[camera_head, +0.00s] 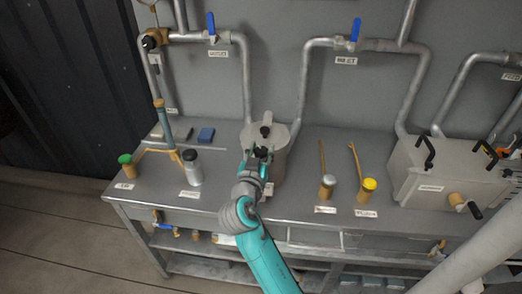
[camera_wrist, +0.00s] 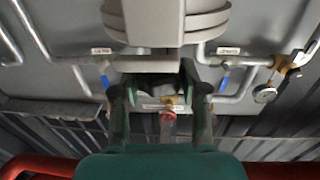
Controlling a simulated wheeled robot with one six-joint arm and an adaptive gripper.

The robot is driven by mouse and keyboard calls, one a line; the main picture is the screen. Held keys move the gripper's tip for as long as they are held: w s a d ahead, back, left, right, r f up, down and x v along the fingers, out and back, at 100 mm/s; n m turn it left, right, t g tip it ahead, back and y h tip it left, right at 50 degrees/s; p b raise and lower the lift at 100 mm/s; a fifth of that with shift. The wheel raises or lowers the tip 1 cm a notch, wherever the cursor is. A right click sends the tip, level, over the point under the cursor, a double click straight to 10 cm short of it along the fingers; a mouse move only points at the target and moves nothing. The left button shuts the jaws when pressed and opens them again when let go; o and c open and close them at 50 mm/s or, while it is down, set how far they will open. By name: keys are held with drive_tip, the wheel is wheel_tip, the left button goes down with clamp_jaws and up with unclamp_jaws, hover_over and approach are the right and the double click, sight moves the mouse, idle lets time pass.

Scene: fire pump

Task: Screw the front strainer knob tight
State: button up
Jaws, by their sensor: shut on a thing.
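The strainer is a grey cylindrical pot (camera_head: 279,160) with a flat lid, standing at the middle of the bench against the wall pipes. A black knob (camera_head: 265,130) shows on top of its lid toward the back. My gripper (camera_head: 260,153) reaches the near side of the lid, its teal fingers shut around the front knob, which they mostly hide. In the wrist view, the pale ribbed strainer body (camera_wrist: 165,22) fills the top centre. My gripper's two dark fingers (camera_wrist: 160,100) stand on either side there, and the held knob is not clearly visible between them.
Left on the bench stand a green-capped jar (camera_head: 126,165) and a grey bottle (camera_head: 192,167). Right are a silver-topped pot (camera_head: 327,187), a yellow-topped pot (camera_head: 367,189) and a grey box (camera_head: 440,172) with black handles. Pipes with blue valve levers (camera_head: 355,29) run behind.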

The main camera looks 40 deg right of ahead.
drive_tip(key=o, duration=1.2)
drive_tip(key=shift+f, duration=0.1)
drive_tip(key=shift+c, duration=0.2)
drive_tip(key=v, duration=1.2)
drive_tip(key=shift+d, duration=0.1)
